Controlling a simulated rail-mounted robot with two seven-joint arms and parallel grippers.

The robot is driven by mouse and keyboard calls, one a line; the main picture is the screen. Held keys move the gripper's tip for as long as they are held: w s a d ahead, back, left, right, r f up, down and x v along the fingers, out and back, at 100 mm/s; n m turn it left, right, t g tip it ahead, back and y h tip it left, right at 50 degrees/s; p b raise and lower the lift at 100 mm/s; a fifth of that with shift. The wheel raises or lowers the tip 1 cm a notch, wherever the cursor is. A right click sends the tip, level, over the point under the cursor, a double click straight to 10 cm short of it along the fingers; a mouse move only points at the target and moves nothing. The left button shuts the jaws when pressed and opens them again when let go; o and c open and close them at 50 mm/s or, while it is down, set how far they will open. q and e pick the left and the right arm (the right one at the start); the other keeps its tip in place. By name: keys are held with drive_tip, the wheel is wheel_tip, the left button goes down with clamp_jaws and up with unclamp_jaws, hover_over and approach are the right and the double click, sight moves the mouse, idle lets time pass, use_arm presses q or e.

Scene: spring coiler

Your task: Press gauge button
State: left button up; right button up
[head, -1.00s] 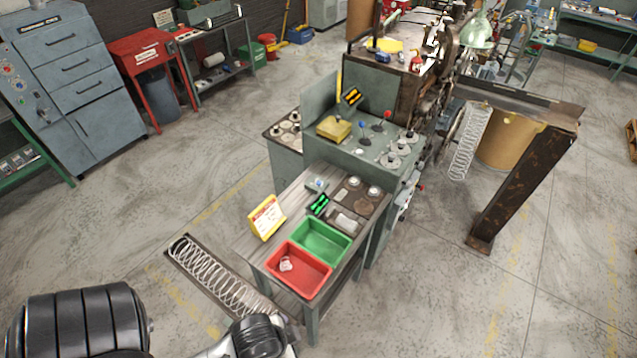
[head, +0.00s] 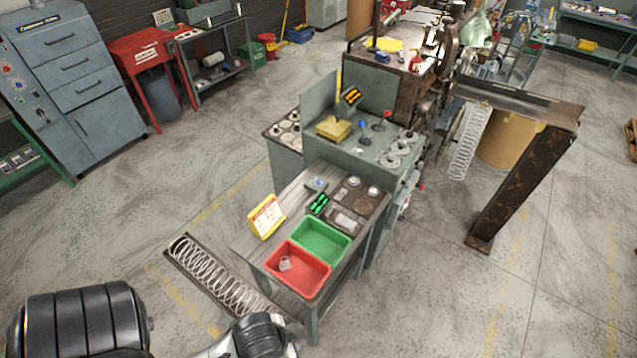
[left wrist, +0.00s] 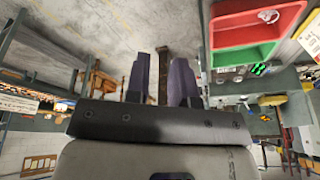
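A small grey box with a blue button (head: 317,184) sits at the back of the low bench (head: 245,243). Beside it is a dark gauge with a green lit display (head: 318,204); the display also shows in the left wrist view (left wrist: 259,69). I cannot tell for sure which part is the gauge button. My left arm comes in at the bottom of the head view, and its gripper there is mostly cut off, near the bench's front left leg. In the left wrist view my left gripper (left wrist: 160,80) is open, its two fingers apart and empty. My right gripper is not in view.
A green bin (head: 320,238) and a red bin (head: 308,285) holding a small spring (head: 285,263) stand at the bench front. A yellow-framed sign (head: 266,216) stands at left. A large spring (head: 220,280) lies in a floor tray. The coiler machine (head: 365,150) stands behind.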

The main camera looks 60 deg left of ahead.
use_arm(q)
clamp_jaws()
drive_tip(key=shift+d, duration=0.15)
idle(0.5)
